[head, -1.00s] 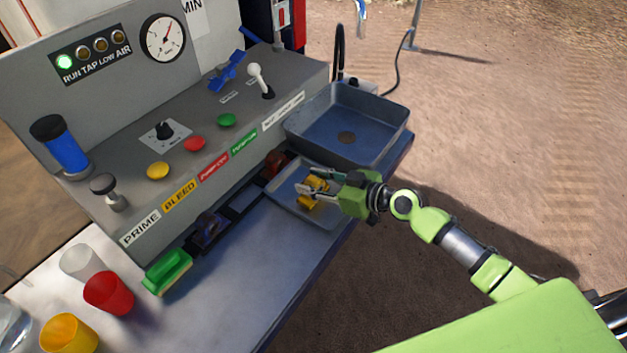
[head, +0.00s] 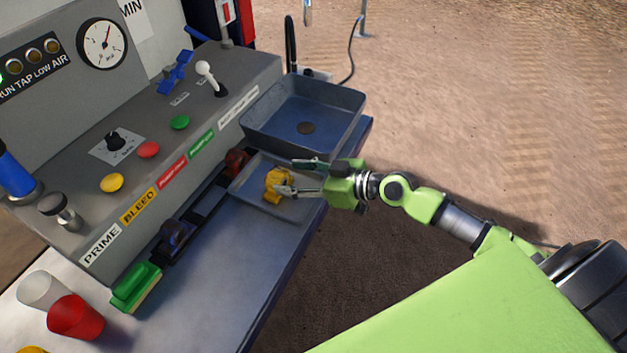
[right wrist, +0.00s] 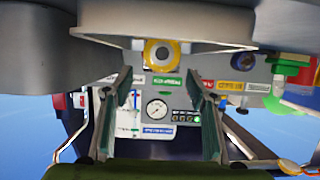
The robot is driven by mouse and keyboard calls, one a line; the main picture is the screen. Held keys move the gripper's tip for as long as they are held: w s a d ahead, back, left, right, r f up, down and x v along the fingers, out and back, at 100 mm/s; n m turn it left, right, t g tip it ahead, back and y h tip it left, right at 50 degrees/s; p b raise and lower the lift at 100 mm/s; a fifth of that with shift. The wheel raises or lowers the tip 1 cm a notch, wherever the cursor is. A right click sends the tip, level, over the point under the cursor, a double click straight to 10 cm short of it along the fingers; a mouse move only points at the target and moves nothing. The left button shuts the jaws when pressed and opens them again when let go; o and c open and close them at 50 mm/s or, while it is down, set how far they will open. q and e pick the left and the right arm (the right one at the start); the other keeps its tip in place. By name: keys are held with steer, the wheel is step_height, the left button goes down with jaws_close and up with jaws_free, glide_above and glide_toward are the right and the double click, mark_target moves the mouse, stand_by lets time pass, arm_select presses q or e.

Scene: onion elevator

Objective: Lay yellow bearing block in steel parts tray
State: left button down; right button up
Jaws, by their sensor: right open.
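The yellow bearing block (head: 273,184) rests in the steel parts tray (head: 243,189), a shallow grey tray on the counter in front of the sink. My right gripper (head: 285,177) is open, at the right side of the block. Its lower fingertip overlaps the block's edge in the head view; whether they touch I cannot tell. In the right wrist view, which is upside down, the block (right wrist: 161,55) shows its round hole beyond the open, empty fingers (right wrist: 159,78), against the tray (right wrist: 140,20). My left gripper is not in view.
A grey sink basin (head: 310,115) stands behind the tray. The control panel (head: 150,130) with buttons and levers rises on the left. A green brush (head: 136,287) and a red cup (head: 75,317) are at the front left. The counter in front of the tray is clear.

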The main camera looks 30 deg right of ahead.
steer(key=b+v, duration=0.1)
steer(key=v, duration=0.4)
steer(key=shift+f, duration=0.2)
steer(key=shift+s+d+r+b, duration=0.5)
steer(key=shift+s+r, duration=0.1)
steer(key=shift+s, duration=0.1)
